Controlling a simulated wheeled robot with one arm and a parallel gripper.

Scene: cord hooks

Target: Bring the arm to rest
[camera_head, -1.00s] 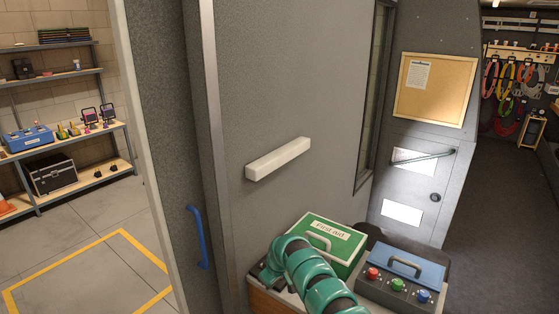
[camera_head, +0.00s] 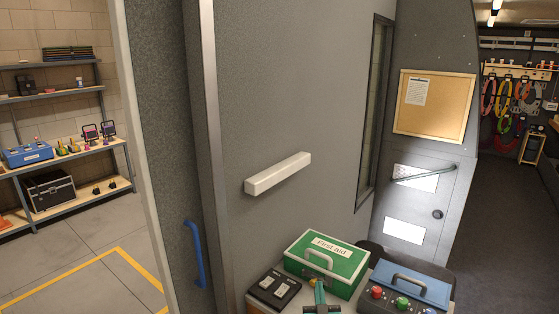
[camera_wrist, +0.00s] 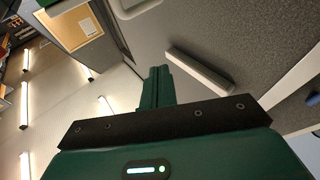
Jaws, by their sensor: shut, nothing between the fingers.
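My gripper (camera_head: 320,285) shows at the bottom of the head view, with one narrow green finger shape pointing up in front of the first aid box. In the wrist view, my green fingers (camera_wrist: 157,86) stand together above the dark gripper body, with nothing held between them. The wrist camera looks up past the wall toward ceiling lights. Most of my arm is below the head view and hidden.
A green first aid box (camera_head: 327,265), a dark box (camera_head: 273,290) and a blue-topped box with coloured buttons (camera_head: 408,285) stand close to my gripper. A white bar (camera_head: 278,174) sticks out of the grey wall. Shelves (camera_head: 70,145) stand far left. Open floor (camera_head: 500,220) lies right.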

